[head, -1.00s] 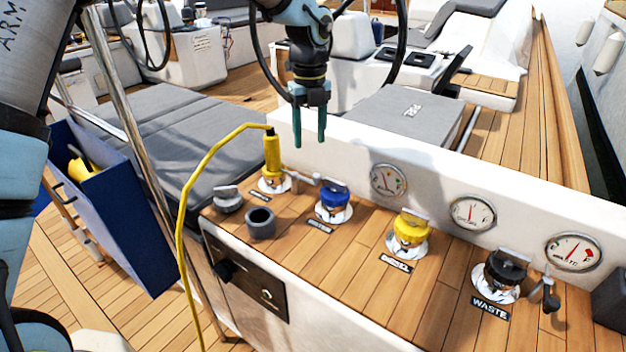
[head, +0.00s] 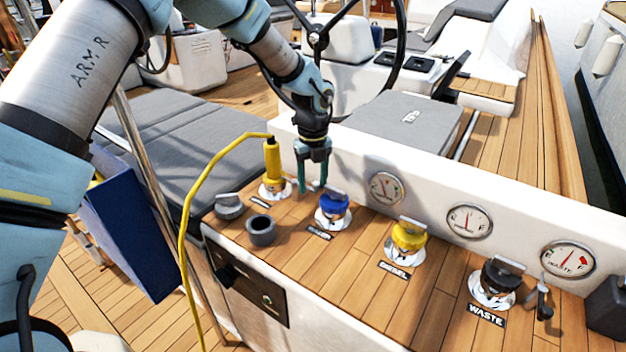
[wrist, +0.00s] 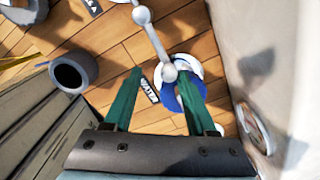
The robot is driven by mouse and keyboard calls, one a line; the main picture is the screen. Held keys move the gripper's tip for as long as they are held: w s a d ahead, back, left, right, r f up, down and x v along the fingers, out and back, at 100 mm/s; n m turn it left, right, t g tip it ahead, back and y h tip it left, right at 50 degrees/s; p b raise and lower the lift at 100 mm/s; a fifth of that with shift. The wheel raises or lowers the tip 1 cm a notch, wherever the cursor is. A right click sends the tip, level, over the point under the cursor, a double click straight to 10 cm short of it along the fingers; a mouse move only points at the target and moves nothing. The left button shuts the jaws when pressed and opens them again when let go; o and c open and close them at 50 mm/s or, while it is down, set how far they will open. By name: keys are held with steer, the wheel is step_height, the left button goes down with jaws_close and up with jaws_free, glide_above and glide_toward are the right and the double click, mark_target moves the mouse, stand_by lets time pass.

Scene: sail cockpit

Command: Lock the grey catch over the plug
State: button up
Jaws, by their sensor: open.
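The yellow plug (head: 272,160) stands upright in its socket (head: 274,189) on the wooden panel, with a yellow cable arching from its top. The grey catch (wrist: 152,35) shows in the wrist view as a rod with ball ends. In the head view it is mostly hidden by my gripper; I cannot see whether it touches the plug. My gripper (head: 312,186) is open, pointing down just right of the plug, close to the blue cap. In the wrist view its green fingers (wrist: 158,74) are apart, with the catch's near ball between or below their tips.
A blue cap (head: 333,203), yellow cap (head: 408,237) and black cap (head: 497,278) line the panel to the right. A grey open cup (head: 261,230) and a grey lid (head: 229,206) sit at the left. A white wall with gauges (head: 470,222) rises behind.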

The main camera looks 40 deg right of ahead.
jaws_close()
steer(key=shift+w, duration=0.1)
stand_by(0.3)
steer(key=shift+w, duration=0.1)
stand_by(0.9)
